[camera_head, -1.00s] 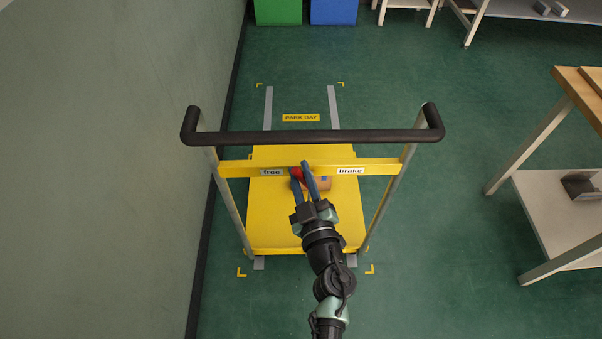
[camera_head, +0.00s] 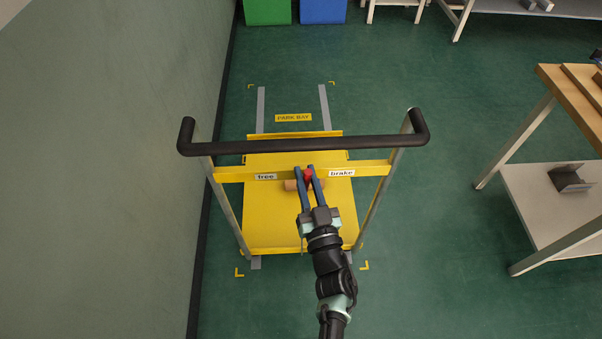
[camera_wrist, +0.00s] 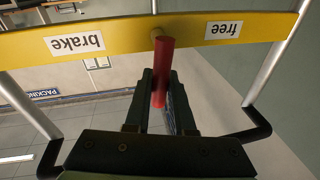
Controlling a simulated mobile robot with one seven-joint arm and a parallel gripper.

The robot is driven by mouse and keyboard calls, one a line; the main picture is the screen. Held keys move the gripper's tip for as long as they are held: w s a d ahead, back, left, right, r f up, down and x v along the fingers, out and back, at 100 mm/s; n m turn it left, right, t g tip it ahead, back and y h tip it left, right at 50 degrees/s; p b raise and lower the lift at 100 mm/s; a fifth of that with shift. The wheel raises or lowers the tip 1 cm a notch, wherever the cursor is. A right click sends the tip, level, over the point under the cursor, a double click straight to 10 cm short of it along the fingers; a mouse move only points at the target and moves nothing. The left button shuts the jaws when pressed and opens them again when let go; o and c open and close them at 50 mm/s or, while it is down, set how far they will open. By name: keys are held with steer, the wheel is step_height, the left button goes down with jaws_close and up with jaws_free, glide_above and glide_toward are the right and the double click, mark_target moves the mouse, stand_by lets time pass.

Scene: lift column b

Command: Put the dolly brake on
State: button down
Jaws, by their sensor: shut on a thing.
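The yellow dolly (camera_head: 262,222) stands with its black push handle (camera_head: 300,145) toward me. Its yellow crossbar carries a "free" label (camera_head: 265,177) at left and a "brake" label (camera_head: 341,173) at right. A red lever (camera_head: 308,176) is between the labels, roughly midway. My gripper (camera_head: 309,178) is shut on the red lever, with one blue finger on either side. In the wrist view the red lever (camera_wrist: 163,70) runs between the fingers and crosses the bar, with "brake" (camera_wrist: 75,43) at left and "free" (camera_wrist: 223,30) at right.
A brown item (camera_head: 291,185) shows on the deck behind my fingers. A wall (camera_head: 120,150) is close on the left. A wooden-topped bench (camera_head: 570,100) stands at right. Green (camera_head: 267,10) and blue (camera_head: 323,10) bins are at the back. Floor between dolly and bench is clear.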

steer(key=shift+d+f+m+t+h, duration=0.15)
steer(key=shift+d+m, duration=0.15)
steer(key=shift+m, duration=0.6)
steer(key=shift+d+f+m+t+h, duration=0.1)
steer(key=shift+d+m+h, duration=0.15)
steer(key=shift+m, duration=0.65)
steer(key=shift+d+f+m+t+h, duration=0.15)
steer(key=shift+d+m, duration=0.15)
steer(key=shift+m, duration=0.6)
steer(key=shift+r, duration=0.1)
steer(key=c, duration=0.8)
jaws_free()
steer(key=p+v, duration=0.1)
steer(key=v, duration=1.2)
